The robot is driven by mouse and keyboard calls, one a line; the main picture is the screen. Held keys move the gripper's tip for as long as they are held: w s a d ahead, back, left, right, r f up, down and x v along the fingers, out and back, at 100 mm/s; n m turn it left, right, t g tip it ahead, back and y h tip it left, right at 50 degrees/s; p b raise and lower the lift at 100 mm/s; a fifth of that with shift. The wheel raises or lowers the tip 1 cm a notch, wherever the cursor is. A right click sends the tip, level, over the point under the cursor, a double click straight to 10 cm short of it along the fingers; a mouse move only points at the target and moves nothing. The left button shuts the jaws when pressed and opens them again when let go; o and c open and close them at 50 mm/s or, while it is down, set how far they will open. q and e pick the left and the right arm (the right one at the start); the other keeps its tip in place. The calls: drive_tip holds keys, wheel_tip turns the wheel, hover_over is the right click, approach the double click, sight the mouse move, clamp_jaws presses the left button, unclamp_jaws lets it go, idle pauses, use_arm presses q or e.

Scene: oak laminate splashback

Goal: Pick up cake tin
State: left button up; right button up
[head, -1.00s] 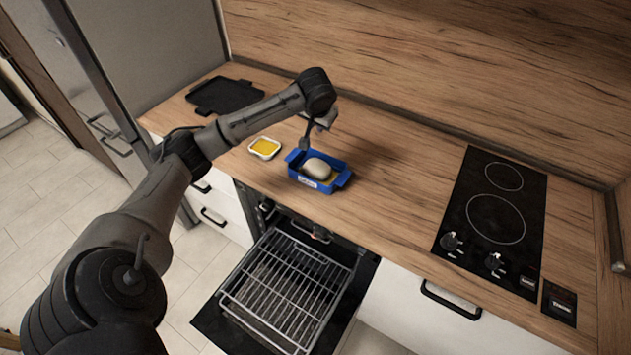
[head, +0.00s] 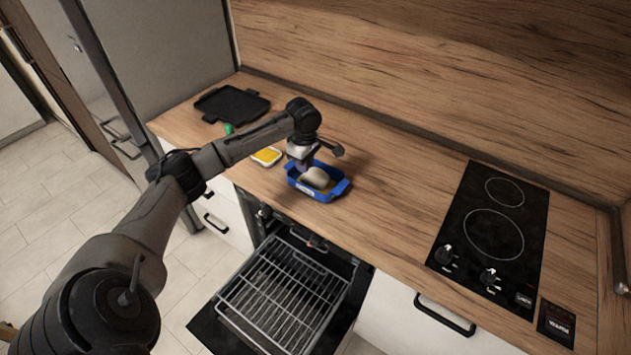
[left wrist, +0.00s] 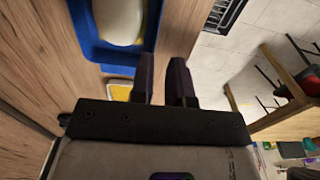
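The cake tin (head: 326,193) is a blue rectangular tin with handles at its ends, standing on the wooden worktop near its front edge. A pale rounded loaf (head: 316,177) lies in it. My left gripper (head: 302,166) is just above the tin's left end. In the left wrist view the tin (left wrist: 88,45) is at the upper left. The left gripper's two dark fingers (left wrist: 164,80) are slightly apart there, with nothing seen between them, and one overlaps the tin's edge in the picture. My right gripper is not in view.
A white dish with yellow contents (head: 267,156) sits left of the tin. A black tray (head: 232,104) lies further back. An open oven with a wire rack (head: 283,290) is below the front edge. The hob (head: 492,225) is at right; the worktop between is clear.

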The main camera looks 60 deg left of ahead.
use_arm(q)
hover_over(305, 186)
wheel_tip(305, 186, down, 4)
drive_tip(key=shift+f+b, duration=0.9)
drive_tip(key=shift+f, duration=2.3)
drive_tip(key=shift+c, duration=1.3)
clamp_jaws()
drive_tip(key=shift+r, duration=0.1)
